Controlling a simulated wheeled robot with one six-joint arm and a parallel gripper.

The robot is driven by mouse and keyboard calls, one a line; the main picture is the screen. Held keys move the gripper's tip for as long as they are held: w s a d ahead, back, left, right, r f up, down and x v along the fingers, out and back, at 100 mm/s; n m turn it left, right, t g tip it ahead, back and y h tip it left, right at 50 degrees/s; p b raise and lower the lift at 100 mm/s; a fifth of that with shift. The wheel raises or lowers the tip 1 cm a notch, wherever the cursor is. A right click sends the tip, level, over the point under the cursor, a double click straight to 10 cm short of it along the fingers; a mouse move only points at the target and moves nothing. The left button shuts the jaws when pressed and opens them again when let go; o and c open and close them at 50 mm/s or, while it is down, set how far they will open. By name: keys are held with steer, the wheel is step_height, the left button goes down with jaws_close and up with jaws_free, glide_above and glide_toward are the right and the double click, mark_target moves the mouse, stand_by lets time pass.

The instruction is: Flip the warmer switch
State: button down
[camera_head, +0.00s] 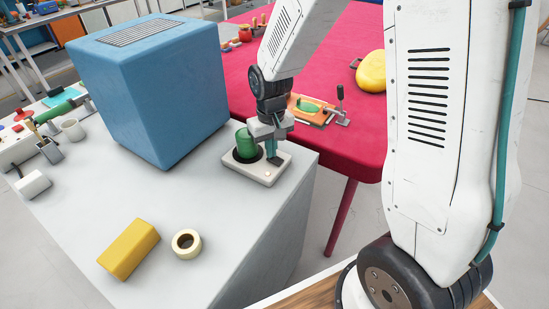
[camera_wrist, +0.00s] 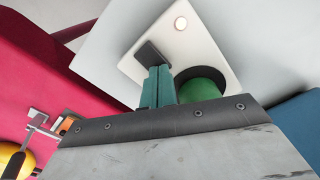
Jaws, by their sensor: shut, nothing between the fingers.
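The warmer (camera_head: 262,174) is a white, flat unit on the grey worktop, near its right edge. In the wrist view, the warmer (camera_wrist: 212,50) shows a dark rectangular switch (camera_wrist: 149,53) and a small pale round light (camera_wrist: 180,23). A green pot (camera_head: 245,143) stands on its dark round plate, and the pot also shows in the wrist view (camera_wrist: 199,91). My gripper (camera_head: 272,157) points down over the warmer beside the pot. In the wrist view its teal fingers (camera_wrist: 158,76) are shut and empty, with tips at the switch. I cannot tell whether they touch it.
A large blue box (camera_head: 160,90) stands behind and left of the warmer. A yellow block (camera_head: 128,249) and a tape roll (camera_head: 187,244) lie on the front of the worktop (camera_head: 225,245). A red table (camera_head: 330,60) with a clamp and a yellow bundle (camera_head: 371,71) is beyond.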

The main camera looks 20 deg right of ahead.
steer(key=shift+f, duration=0.2)
steer(key=shift+r, duration=3.5)
steer(key=s+d+r, duration=0.1)
steer(key=s+r, duration=0.3)
steer(key=s, duration=0.4)
steer(key=s+d+r+t, duration=0.1)
steer(key=s+r, duration=0.4)
steer(key=s, duration=0.3)
steer(key=s+d+r, duration=0.1)
steer(key=s+r, duration=0.4)
steer(key=s, duration=0.4)
steer(key=shift+m, duration=0.4)
